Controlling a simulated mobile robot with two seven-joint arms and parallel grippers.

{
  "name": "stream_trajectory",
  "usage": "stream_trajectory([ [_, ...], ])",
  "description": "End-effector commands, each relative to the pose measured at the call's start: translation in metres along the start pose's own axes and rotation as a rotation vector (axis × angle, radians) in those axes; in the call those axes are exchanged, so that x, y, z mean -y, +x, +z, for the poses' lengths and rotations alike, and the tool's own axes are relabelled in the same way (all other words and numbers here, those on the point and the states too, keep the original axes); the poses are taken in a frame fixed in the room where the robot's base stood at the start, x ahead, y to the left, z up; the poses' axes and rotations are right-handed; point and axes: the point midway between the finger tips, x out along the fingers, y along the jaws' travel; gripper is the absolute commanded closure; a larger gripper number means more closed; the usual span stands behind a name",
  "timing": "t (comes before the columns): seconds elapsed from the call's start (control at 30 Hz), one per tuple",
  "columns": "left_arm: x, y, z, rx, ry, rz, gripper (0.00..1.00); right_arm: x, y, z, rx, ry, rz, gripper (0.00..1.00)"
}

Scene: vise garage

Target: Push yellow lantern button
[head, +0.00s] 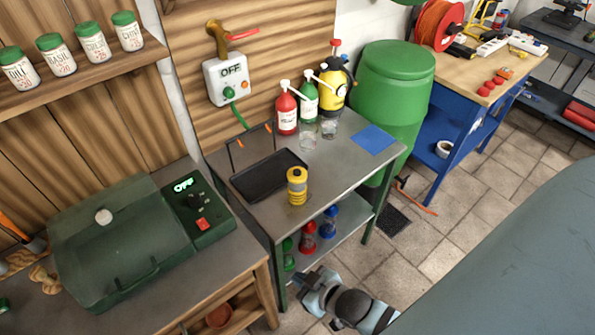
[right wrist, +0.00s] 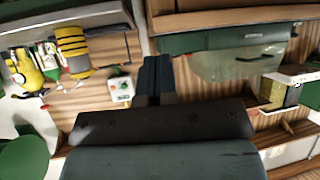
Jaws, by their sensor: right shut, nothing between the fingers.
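The yellow lantern (head: 297,190) stands upright on the grey metal table (head: 340,175), at the front right corner of a black tray. A yellow and dark banded body that looks like the lantern shows at the upper left of the right wrist view (right wrist: 74,48). My right gripper (head: 308,279) is shut and empty, in front of the table's front edge, below and apart from the lantern. Its closed fingers also show in the right wrist view (right wrist: 153,78). My left gripper is not in view.
A black tray (head: 262,180) with an upright handle lies left of the lantern. Red, green and yellow bottles (head: 287,112) and clear glasses stand behind. A blue sheet (head: 374,139) lies at the right. A green grill (head: 120,240) stands left. Colored items sit on the lower shelf.

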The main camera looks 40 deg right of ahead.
Motion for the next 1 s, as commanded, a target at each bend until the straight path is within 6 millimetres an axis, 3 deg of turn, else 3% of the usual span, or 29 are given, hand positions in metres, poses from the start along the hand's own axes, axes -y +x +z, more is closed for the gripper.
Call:
stream_trajectory([
  [0.17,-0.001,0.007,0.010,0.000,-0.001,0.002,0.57,-0.028,0.031,-0.073,-0.283,-0.242,0.031,1.00],
  [0.3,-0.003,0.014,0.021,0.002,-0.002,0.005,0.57,-0.032,0.044,-0.160,-0.629,-0.595,-0.041,1.00],
  [0.4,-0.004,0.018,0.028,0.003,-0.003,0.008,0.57,-0.022,0.047,-0.198,-0.801,-0.884,-0.162,1.00],
  [0.5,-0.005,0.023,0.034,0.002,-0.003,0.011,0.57,-0.019,0.053,-0.212,-0.867,-1.198,-0.312,1.00],
  [0.57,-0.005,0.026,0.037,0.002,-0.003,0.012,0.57,-0.026,0.060,-0.213,-0.844,-1.394,-0.403,1.00],
  [0.67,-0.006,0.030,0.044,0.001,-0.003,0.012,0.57,-0.057,0.076,-0.209,-0.689,-1.713,-0.523,1.00],
  [0.8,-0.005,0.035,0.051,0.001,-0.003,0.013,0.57,-0.136,0.095,-0.214,-0.296,-2.053,-0.563,1.00],
  [0.9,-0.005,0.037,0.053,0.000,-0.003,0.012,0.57,-0.184,0.097,-0.225,-0.054,-2.164,-0.521,1.00],
  [1.0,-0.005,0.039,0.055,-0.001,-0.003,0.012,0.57,-0.217,0.094,-0.235,0.113,-2.214,-0.472,1.00],
])
